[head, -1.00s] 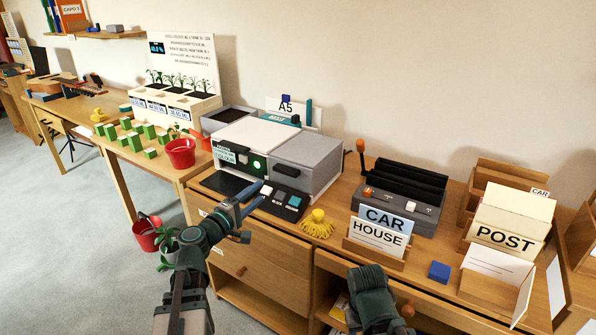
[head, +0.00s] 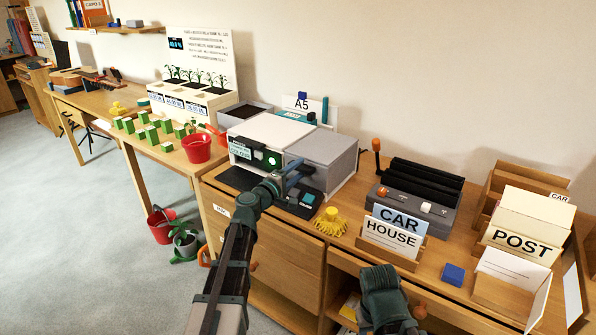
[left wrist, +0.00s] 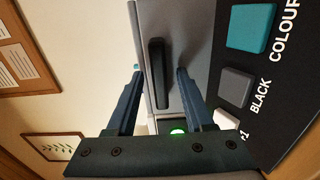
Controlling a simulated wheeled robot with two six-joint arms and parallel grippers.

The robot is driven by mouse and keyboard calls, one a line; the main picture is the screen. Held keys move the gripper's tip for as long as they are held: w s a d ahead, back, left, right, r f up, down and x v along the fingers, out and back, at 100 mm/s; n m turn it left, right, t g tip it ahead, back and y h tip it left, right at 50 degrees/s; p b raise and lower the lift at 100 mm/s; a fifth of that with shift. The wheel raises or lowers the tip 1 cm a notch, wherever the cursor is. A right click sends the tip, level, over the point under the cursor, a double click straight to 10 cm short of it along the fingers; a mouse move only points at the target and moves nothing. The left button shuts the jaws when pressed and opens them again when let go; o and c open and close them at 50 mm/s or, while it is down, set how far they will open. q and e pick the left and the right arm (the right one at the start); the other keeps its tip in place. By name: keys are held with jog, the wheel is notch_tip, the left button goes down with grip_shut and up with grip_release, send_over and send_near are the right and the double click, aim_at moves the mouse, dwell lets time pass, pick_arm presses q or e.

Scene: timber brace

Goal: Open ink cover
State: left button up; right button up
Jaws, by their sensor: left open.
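The printer stands on the desk, with a white top (head: 275,130) and a grey ink cover (head: 325,150) on its right part. A dark bar handle (left wrist: 157,80) on the grey cover shows in the left wrist view. My left gripper (head: 297,176) is at the printer's front, by the grey cover, and hides the handle in the head view. In the left wrist view my left gripper (left wrist: 160,73) is open, one finger on each side of the handle, with gaps visible. The cover looks closed. Of my right arm only a dark link shows low in the head view; its gripper is out of view.
A control panel with COLOUR and BLACK buttons (left wrist: 237,87) lies beside the handle. A green light (left wrist: 178,130) glows on the printer. A yellow tassel-like object (head: 330,221), card holder (head: 392,240) and dark slotted unit (head: 420,195) stand to the right.

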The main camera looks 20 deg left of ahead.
pick_arm(q)
jog(key=shift+w+d, duration=0.1)
jog(key=shift+w, duration=0.1)
grip_shut()
dwell(1.4)
